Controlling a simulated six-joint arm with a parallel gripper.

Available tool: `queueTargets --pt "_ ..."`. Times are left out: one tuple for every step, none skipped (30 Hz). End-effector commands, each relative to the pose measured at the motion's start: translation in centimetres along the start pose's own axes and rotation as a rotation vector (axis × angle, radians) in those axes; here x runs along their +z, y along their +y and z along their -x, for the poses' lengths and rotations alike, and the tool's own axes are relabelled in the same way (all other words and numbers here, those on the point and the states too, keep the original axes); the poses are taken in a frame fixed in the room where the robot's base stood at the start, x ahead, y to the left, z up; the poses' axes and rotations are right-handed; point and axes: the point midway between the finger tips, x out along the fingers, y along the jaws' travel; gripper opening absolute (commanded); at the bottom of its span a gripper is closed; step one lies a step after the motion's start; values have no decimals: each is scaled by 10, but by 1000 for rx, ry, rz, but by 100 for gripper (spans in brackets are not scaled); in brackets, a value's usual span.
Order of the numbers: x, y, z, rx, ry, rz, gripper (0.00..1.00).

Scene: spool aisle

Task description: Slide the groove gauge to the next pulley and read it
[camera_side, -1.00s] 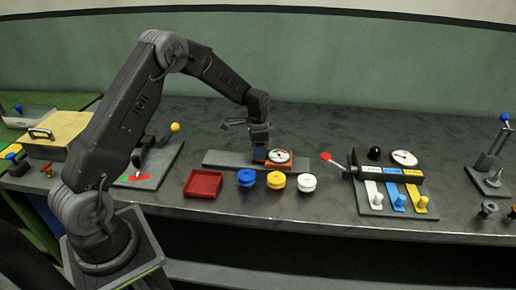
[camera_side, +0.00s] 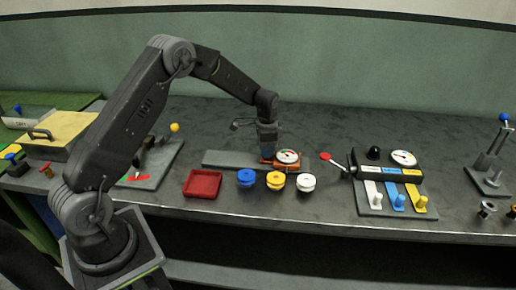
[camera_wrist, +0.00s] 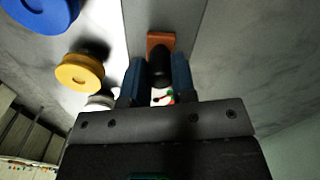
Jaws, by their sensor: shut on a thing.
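The groove gauge, an orange block with a round white dial (camera_side: 288,156), sits on the grey rail (camera_side: 228,159). Its dial is behind the gap between the yellow pulley (camera_side: 276,181) and the white pulley (camera_side: 306,182); the blue pulley (camera_side: 245,178) is at the left of the row. The dial's needle is too small to read. My gripper (camera_side: 267,158) is shut on the gauge. In the wrist view, the blue fingers (camera_wrist: 159,82) stand either side of its black handle (camera_wrist: 160,62), with the orange body (camera_wrist: 160,40) beyond and the dial mostly hidden.
A red tray (camera_side: 203,184) lies left of the pulleys. To the right is a board with a black box, a second dial (camera_side: 403,158) and coloured levers; a red-knobbed lever (camera_side: 325,156) sticks out toward the rail. A yellow box (camera_side: 58,135) stands at the far left.

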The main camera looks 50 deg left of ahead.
Motion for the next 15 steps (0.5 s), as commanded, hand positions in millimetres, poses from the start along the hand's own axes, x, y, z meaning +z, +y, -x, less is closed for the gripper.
queueTargets --pt "-15 4 0 -3 3 -7 0" --pt "-22 6 0 -3 3 -6 0" --pt "-31 8 0 -4 4 -6 0" --pt "-37 9 0 -4 3 -5 0" --pt "-42 11 0 -3 3 -5 0" --pt "-48 12 0 -4 4 -4 0" --pt "-52 13 0 -4 3 -3 0" --pt "-56 14 0 -3 3 -3 0" --pt "-59 15 0 -4 4 -3 0" --pt "-61 16 0 -4 4 -2 0" --pt "-62 16 0 -4 4 -2 0" --pt "-64 17 0 -4 4 -1 0" --pt "-64 17 0 -4 4 -1 0" --pt "-64 17 0 -4 5 -1 0" --pt "-65 17 1 -4 6 0 0"
